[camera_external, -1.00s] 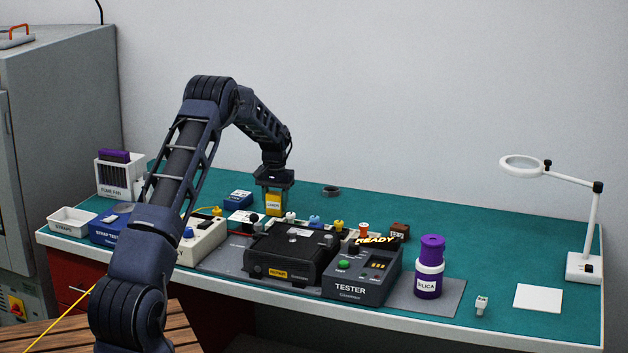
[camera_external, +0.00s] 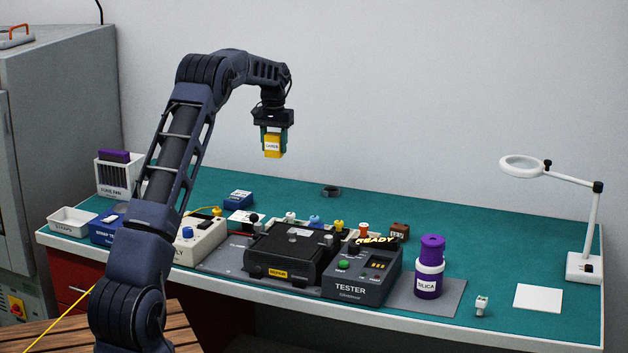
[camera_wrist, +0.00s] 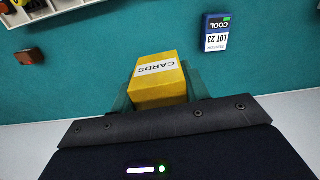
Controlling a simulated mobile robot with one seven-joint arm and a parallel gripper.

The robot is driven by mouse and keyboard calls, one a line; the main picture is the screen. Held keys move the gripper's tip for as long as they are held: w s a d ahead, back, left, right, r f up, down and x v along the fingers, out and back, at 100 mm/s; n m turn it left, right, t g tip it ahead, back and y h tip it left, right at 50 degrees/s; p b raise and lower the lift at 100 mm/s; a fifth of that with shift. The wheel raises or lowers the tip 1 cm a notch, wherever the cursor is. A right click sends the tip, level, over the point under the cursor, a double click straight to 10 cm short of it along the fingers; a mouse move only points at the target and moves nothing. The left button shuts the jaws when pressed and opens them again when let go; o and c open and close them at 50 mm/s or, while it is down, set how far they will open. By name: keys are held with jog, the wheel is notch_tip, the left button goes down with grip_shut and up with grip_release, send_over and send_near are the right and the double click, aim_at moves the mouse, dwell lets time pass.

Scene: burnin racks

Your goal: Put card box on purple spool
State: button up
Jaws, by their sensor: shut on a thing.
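The yellow card box (camera_external: 272,147) has a white label that reads CARDS. My gripper (camera_external: 272,150) is shut on it and holds it upright in the air, well above the bench. In the wrist view the card box (camera_wrist: 158,82) sits between the green fingers. The purple spool (camera_external: 431,246) is at the front right of the bench, on top of a white-lidded purple jar labelled SILICA (camera_external: 428,280). My gripper is to the left of the spool, higher and farther back. The spool is not in the wrist view.
A black device (camera_external: 290,252) and a TESTER box (camera_external: 362,272) stand mid-bench, left of the jar. A small blue box (camera_external: 238,198) lies behind. A magnifier lamp (camera_external: 585,230) stands at the right. The back right of the bench is clear.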

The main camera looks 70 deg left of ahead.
jog(key=shift+r, duration=0.3)
jog(key=shift+w+d+r, duration=0.1)
jog(key=shift+w+d, duration=0.15)
jog(key=w+d+r, duration=0.2)
jog(key=w+d, duration=0.3)
jog(key=d, duration=0.2)
jog(key=w+d+r, duration=0.3)
jog(key=w+d, duration=0.2)
jog(key=d, duration=0.3)
notch_tip(320, 180, up, 10)
send_over(437, 241)
jog(key=shift+m, duration=0.3)
notch_tip(437, 241, down, 19)
jog(key=shift+s+f, duration=0.1)
jog(key=shift+f, duration=0.1)
jog(key=shift+f, duration=0.15)
